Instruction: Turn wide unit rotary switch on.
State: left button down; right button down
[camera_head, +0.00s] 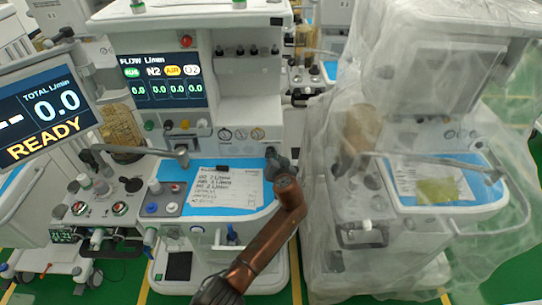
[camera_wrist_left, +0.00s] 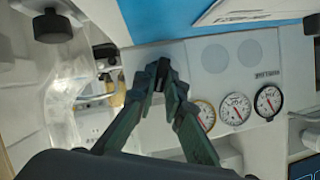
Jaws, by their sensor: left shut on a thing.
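The wide unit (camera_head: 218,110) is the anaesthesia machine with the flow display, in the middle of the head view. My left gripper (camera_head: 273,157) is at the right end of its gauge panel, above the blue worktop edge. In the left wrist view my gripper (camera_wrist_left: 162,72) has its fingertips closed around a small black knob, the rotary switch (camera_wrist_left: 161,76), on the pale panel beside the gauges. The fingers cover much of the knob, so its angle cannot be told. In the head view the gripper and wrist hide the switch. My right gripper is not in view.
Round gauges (camera_wrist_left: 236,108) sit beside the switch. A paper sheet (camera_head: 226,190) lies on the blue worktop. A monitor reading READY (camera_head: 45,112) stands at left. A plastic-covered machine (camera_head: 430,150) stands close on the right of my arm.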

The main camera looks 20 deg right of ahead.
pick_arm(q)
jog(key=shift+m+y+b, duration=0.3)
jog(key=shift+m+b, duration=0.05)
jog(key=shift+m, duration=0.45)
jog(key=shift+w, duration=0.1)
jog(key=c, duration=2)
grip_release()
jog(key=shift+f, duration=0.1)
notch_tip(320, 180, up, 10)
jog(key=shift+r, duration=0.1)
